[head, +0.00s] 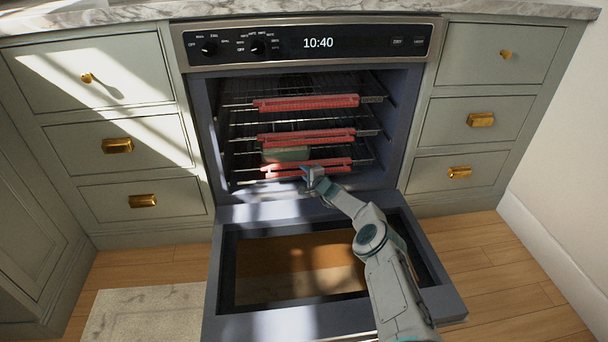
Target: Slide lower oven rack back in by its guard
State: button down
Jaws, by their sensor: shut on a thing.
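The oven is open, with several wire racks inside, each with a red guard on its front edge. The lower rack's red guard (338,164) is at the bottom of the cavity. My gripper (308,178) is at this guard, right of its middle, and is shut on it. My gripper hides part of the guard. The lower rack (248,181) itself is mostly in shadow. A greenish dish (287,154) shows just above the lower guard, behind it.
The middle guard (305,135) and upper guard (306,102) are above. The oven door (228,215) is folded down flat below my arm. Drawers with brass handles (118,145) flank the oven. A rug (130,315) lies on the floor at left.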

jog(key=c, duration=1.4)
grip_release()
jog(key=shift+w+r, duration=0.15)
jog(key=shift+w, duration=0.05)
jog(key=shift+c, duration=0.2)
jog(key=shift+o, duration=0.7)
jog(key=shift+d, duration=0.1)
jog(key=shift+s+p, duration=0.25)
jog(key=shift+p, duration=0.4)
jog(key=p+v, duration=0.2)
jog(key=p, duration=0.2)
jog(key=shift+d+r, duration=0.1)
jog(key=shift+r, duration=0.15)
jog(key=p+v, duration=0.9)
jog(key=p, duration=0.1)
jog(key=shift+s+d+f, duration=0.1)
jog(key=shift+s+d, duration=0.15)
jog(key=shift+d, duration=0.15)
jog(key=shift+s+d+p, duration=0.35)
jog(key=shift+s+p, duration=0.25)
jog(key=shift+f, duration=0.1)
